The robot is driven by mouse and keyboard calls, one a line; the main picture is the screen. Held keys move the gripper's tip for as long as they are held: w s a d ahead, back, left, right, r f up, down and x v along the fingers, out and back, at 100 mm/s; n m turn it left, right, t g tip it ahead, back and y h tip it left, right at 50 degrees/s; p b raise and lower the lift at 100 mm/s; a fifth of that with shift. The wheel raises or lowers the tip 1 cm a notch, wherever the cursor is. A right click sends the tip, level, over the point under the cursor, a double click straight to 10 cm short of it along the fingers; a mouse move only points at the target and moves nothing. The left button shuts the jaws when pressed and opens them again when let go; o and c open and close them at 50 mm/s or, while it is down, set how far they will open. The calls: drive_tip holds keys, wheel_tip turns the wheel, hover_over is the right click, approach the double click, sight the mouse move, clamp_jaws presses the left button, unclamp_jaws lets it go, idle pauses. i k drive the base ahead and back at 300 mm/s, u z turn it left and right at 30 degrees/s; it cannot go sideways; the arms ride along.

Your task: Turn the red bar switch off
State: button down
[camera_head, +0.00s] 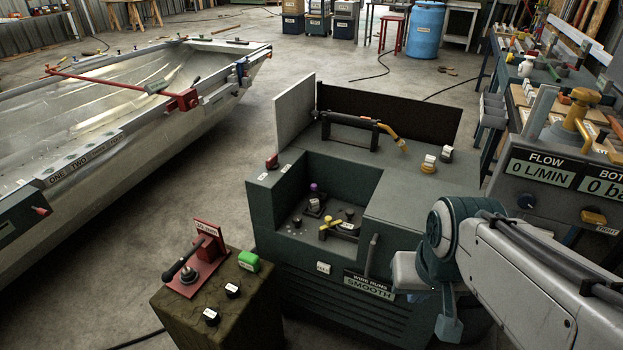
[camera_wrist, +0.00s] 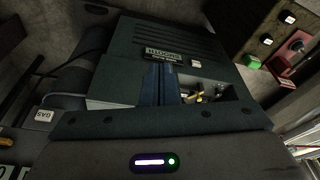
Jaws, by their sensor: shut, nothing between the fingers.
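A red plate (camera_head: 205,245) with a white label and a black-handled lever (camera_head: 181,264) stands on a mottled brown box at the lower left of the head view. The lever slants down to the left. The red plate also shows at the upper right of the wrist view (camera_wrist: 290,60), upside down. I cannot read its label or tell its on or off position. My gripper (camera_wrist: 163,68) is shut and empty in front of the dark green machine, well away from the red plate. In the head view my arm comes in from the right; its fingertips are not clear there.
The boat hull (camera_head: 110,160) lies at left. Open floor (camera_head: 170,215) separates hull and machine.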

sight(271, 164)
drive_tip(key=k, duration=0.6)
drive_tip(key=u, duration=0.85)
drive_tip(key=i, duration=1.2)
drive_tip(key=u, duration=0.15)
